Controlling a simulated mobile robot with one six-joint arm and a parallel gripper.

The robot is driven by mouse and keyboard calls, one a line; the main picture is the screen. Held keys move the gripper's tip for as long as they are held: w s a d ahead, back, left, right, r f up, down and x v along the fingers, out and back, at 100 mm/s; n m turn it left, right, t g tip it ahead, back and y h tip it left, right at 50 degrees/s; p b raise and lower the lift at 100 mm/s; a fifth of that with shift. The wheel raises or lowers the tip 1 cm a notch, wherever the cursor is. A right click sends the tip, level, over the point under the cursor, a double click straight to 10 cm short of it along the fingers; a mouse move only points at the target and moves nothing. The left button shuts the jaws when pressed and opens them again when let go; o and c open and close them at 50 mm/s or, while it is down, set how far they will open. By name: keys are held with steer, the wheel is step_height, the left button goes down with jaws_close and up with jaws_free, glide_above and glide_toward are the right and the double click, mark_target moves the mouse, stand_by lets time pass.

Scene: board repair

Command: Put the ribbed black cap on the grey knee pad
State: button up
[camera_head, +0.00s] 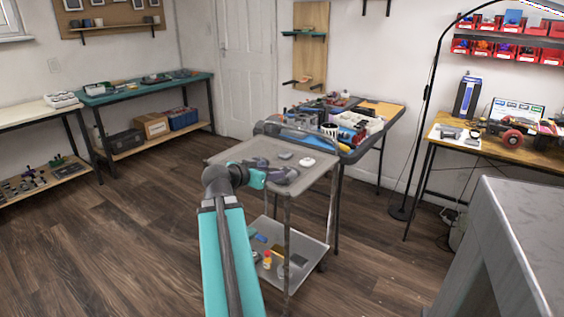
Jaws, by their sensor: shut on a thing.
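My gripper (288,176) is over the top shelf of the grey cart (322,172), shut on a small dark thing. The thing is too small and too much covered by the gripper to tell if it is the ribbed black cap. A small grey item (285,155) lies on the cart's top behind the gripper; I cannot tell if it is the grey knee pad. A white rounded item (306,161) lies just right of it.
The cart's lower shelf (300,245) holds several small items. A crowded workbench (385,108) stands right behind the cart. A wooden desk (500,150) is farther right, a grey metal surface (520,220) near right. A teal bench (140,92) is back left. Floor to the left is clear.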

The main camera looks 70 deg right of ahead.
steer(key=p, duration=0.5)
steer(key=shift+s+d+r+p, duration=0.1)
steer(key=shift+d+p, duration=0.1)
steer(key=shift+p, duration=0.1)
steer(key=d+p, duration=0.2)
steer(key=p, duration=0.3)
steer(key=shift+d, duration=0.25)
steer(key=d, duration=0.3)
steer(key=d+f+p, duration=0.1)
steer(key=d, duration=0.3)
steer(key=w+d, duration=0.1)
steer(key=d, duration=0.2)
steer(key=shift+d+f+p, duration=0.3)
steer(key=shift+d, duration=0.1)
steer(key=shift+s, duration=0.1)
steer(key=shift+f, duration=1.8)
steer(key=shift+f, duration=0.1)
steer(key=o, duration=1)
steer(key=shift+p, duration=0.3)
